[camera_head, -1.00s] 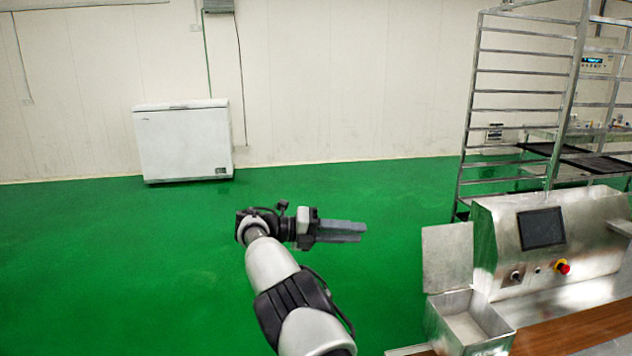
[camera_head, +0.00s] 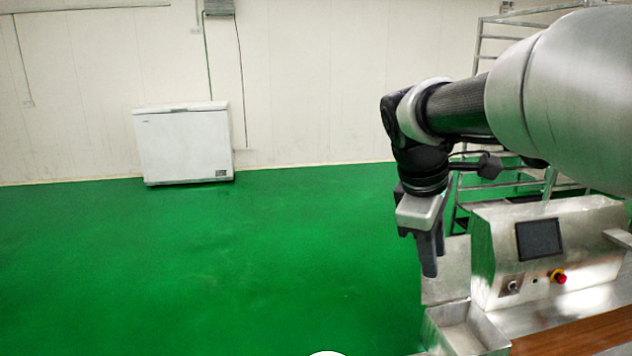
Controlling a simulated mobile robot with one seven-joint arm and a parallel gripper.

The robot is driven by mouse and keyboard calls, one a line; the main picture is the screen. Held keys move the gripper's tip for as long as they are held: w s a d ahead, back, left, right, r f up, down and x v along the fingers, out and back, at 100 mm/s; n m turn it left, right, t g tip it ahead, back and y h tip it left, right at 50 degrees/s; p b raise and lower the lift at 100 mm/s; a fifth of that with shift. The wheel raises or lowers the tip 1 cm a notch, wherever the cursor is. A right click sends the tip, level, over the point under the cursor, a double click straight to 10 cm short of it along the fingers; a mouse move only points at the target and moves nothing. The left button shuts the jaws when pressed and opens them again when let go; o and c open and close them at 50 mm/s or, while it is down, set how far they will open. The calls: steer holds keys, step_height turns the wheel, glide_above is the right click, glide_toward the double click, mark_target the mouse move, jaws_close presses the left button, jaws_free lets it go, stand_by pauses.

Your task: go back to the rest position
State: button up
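My gripper (camera_head: 430,262) points down on the right side of the head view, in front of the machine's upright metal plate. Its fingers look close together, but the angle hides whether there is a gap between them. No held object shows. My arm comes in from the upper right, large and near the camera, and bends down at the wrist. The encrusting machine (camera_head: 578,240) stands at the right with a dark screen (camera_head: 540,240) and a red knob (camera_head: 558,277).
A metal hopper box (camera_head: 466,330) sits at the machine's near left corner. A tall rack (camera_head: 480,45) behind is mostly covered by my arm. A white chest freezer (camera_head: 185,145) stands at the back wall. The green floor (camera_head: 220,270) at left and centre is clear.

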steer(key=s+a+f+m+t+y+p, duration=0.1)
steer(key=s+a+m, duration=0.1)
steer(key=s+m, duration=0.3)
steer(key=s+a+f+m+t+y, duration=0.2)
steer(key=s+m, duration=0.4)
steer(key=s, duration=0.5)
steer(key=shift+s+a+f+p, duration=0.2)
steer(key=shift+s+a+p, duration=0.2)
steer(key=shift+a, duration=0.35)
